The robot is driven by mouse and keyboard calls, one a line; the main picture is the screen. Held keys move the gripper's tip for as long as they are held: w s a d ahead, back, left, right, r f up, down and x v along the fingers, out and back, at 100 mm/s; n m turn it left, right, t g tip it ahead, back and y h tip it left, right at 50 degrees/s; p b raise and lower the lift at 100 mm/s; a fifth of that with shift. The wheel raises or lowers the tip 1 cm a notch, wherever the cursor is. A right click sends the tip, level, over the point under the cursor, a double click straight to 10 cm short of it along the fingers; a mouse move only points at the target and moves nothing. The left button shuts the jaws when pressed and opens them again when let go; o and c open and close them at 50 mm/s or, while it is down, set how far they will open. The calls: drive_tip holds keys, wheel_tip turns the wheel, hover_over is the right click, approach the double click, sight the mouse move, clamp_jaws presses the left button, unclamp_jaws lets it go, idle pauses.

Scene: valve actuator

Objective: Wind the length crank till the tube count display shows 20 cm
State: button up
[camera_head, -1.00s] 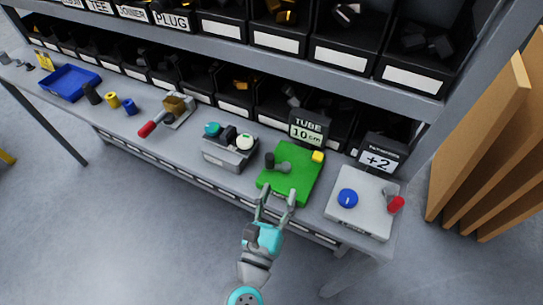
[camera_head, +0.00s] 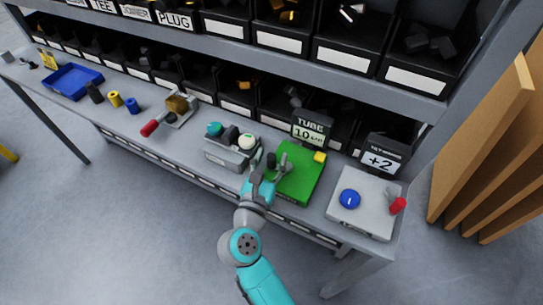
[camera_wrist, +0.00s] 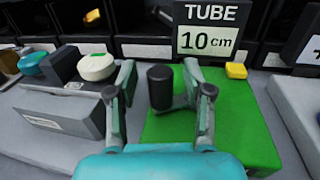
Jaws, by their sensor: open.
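The tube count display (camera_head: 311,129) stands at the back of a green box and reads 10 cm; it also shows in the wrist view (camera_wrist: 209,40). The green box (camera_head: 303,180) carries the length crank, whose dark upright knob (camera_wrist: 160,87) stands at the box's left side. In the head view the knob (camera_head: 271,160) is close to my fingers. My gripper (camera_wrist: 160,100) is open, with one finger on each side of the knob. I cannot tell whether either finger touches it. The crank's arm is mostly hidden behind the right finger.
A yellow button (camera_head: 320,157) sits at the green box's back right corner. A grey box (camera_head: 232,152) with teal and white knobs stands close on the left. A white box (camera_head: 363,204) with a blue dial and red handle stands right, below a +2 display (camera_head: 381,160).

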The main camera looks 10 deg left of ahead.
drive_tip(key=shift+w+d, duration=0.1)
drive_tip(key=shift+w, duration=0.3)
drive_tip(key=shift+c, duration=0.2)
clamp_jaws()
drive_tip(key=shift+w+h, duration=0.1)
drive_tip(key=shift+h, duration=0.2)
drive_tip(key=m+h, duration=0.1)
drive_tip(key=w+m+g+h, duration=0.1)
drive_tip(key=m+h, duration=0.1)
drive_tip(key=shift+h, duration=0.3)
drive_tip(key=shift+w+d+m+g+h, duration=0.1)
drive_tip(key=shift+w+m+g+h, duration=0.1)
drive_tip(key=shift+m+g+h, duration=0.65)
drive_tip(key=shift+w+d+m+g+h, duration=0.1)
drive_tip(key=shift+w+m+g+h, duration=0.15)
drive_tip(key=shift+m+g+h, duration=0.55)
drive_tip(key=shift+w+d+m+g+h, duration=0.15)
drive_tip(key=shift+m+g+h, duration=0.3)
drive_tip(key=shift+h, duration=0.7)
drive_tip(key=shift+w+g, duration=0.1)
drive_tip(key=shift+g, duration=0.2)
